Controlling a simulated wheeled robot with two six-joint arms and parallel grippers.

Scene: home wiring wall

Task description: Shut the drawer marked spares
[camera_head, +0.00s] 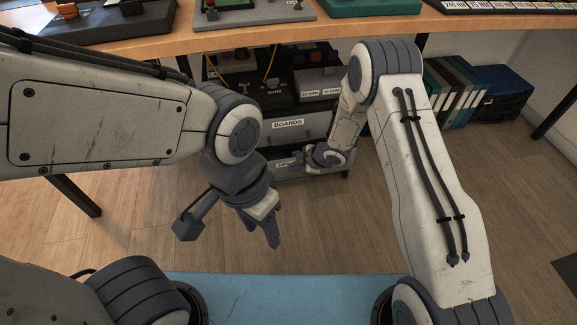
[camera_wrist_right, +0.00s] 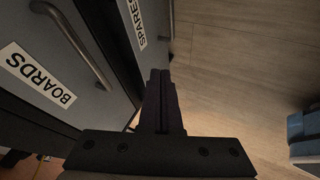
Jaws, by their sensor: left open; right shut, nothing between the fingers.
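The spares drawer (camera_head: 290,170) is the low grey drawer of the unit under the table, below the boards drawer. Its label is partly covered by my right gripper in the head view. In the right wrist view the front of the spares drawer (camera_wrist_right: 151,50) shows its label and a metal handle. I cannot tell how far it stands out. My right gripper (camera_head: 302,159) is shut and empty at the drawer's front; its fingertips (camera_wrist_right: 160,74) are close to the front's edge, contact unclear. My left gripper (camera_head: 268,228) is open and empty, pointing down, well in front of the unit.
The boards drawer (camera_head: 305,126) has a bar handle, also seen in the right wrist view (camera_wrist_right: 75,45). Binders (camera_head: 455,90) and a dark blue box (camera_head: 502,90) stand right of the unit. The wooden tabletop (camera_head: 340,25) is above. The floor in front is clear.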

